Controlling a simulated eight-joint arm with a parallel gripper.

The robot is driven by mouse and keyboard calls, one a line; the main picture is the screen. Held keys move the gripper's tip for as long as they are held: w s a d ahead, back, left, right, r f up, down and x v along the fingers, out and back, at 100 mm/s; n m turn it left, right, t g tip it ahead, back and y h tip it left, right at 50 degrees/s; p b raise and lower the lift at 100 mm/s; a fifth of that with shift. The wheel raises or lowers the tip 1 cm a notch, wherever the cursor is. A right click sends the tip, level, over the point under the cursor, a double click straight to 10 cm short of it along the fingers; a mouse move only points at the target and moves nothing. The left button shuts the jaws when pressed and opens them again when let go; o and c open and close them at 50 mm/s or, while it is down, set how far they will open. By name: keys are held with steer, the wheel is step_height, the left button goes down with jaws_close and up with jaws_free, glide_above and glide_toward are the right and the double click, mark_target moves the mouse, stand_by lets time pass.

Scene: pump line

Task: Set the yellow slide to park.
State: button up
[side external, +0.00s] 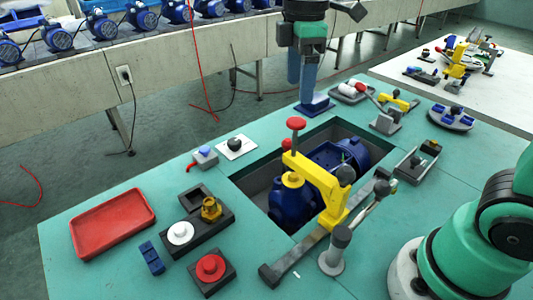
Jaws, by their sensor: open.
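The yellow slide (334,196) is a bent yellow arm seated about midway on a dark grey rail (291,262) along the front edge of the pit. Its arm reaches over the blue pump (290,205), with a red knob (296,123) on top at its far end. A dark ball knob (346,174) shows on its right side. No park marking is readable. My gripper (306,98) hangs down at the top middle, behind the pit and well apart from the slide. Its jaws are open; nothing is visibly held, though the fingertips are hard to tell from the blue block below.
A grey post (335,249) and a lever (371,201) stand close to the rail. A red tray (112,222), dark fixtures (210,272) and small blue parts (151,257) lie left. Several small fixtures (385,124) occupy the back right. The front left corner is clear.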

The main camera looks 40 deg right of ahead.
steer(key=s+n, duration=0.3)
steer(key=s, duration=0.7)
glide_above(346, 169)
step_height(346, 169, down, 4)
steer(key=shift+f, duration=3.5)
jaws_close()
